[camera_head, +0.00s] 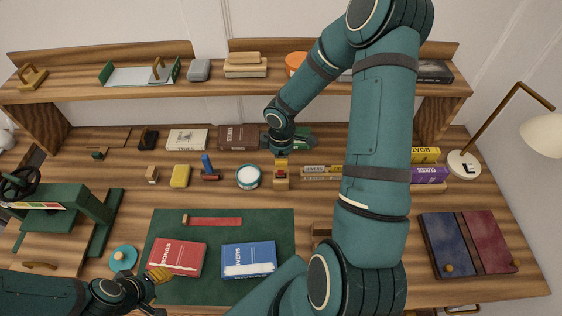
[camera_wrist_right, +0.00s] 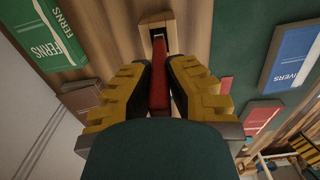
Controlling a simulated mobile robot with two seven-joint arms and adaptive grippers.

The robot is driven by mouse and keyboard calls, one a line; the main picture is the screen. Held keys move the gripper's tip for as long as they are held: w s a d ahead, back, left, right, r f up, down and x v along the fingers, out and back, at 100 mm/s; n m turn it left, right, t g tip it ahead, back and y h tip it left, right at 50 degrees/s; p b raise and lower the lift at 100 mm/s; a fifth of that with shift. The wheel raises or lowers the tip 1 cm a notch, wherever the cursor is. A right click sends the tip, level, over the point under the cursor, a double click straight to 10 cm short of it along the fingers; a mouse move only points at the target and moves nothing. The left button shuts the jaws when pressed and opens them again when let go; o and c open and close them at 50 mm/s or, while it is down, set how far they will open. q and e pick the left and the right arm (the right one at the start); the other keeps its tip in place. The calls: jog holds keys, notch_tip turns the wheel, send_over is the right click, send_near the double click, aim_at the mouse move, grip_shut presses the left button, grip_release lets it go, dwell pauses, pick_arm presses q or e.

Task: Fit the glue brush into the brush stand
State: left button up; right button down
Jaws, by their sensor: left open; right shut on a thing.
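My right gripper (camera_head: 281,163) is shut on the red glue brush (camera_wrist_right: 158,92), whose handle shows between the yellow finger pads in the right wrist view. A small wooden block with a pale inner face, which looks like the brush stand (camera_wrist_right: 158,22), lies just beyond the brush's end. In the head view this wooden stand (camera_head: 281,184) is directly below the right gripper, and a little red shows there. I cannot tell whether the brush is inside the stand or just over it. My left gripper (camera_head: 157,281) is open and empty, beside the red book at the mat's front left.
A glue pot (camera_head: 248,177) stands left of the stand. A green mat (camera_head: 212,286) bears a red book (camera_head: 177,257), a blue book (camera_head: 249,259) and a red strip (camera_head: 215,222). A lamp (camera_head: 464,164) stands at right. My right arm hides part of the bench's middle.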

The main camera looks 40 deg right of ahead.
pick_arm(q)
jog(key=shift+f, duration=0.15)
pick_arm(e)
jog(key=shift+f, duration=0.45)
pick_arm(q)
jog(key=shift+f, duration=0.1)
pick_arm(e)
jog(key=shift+f, duration=0.1)
jog(key=c, duration=1.1)
grip_release()
jog(key=shift+c, duration=0.2)
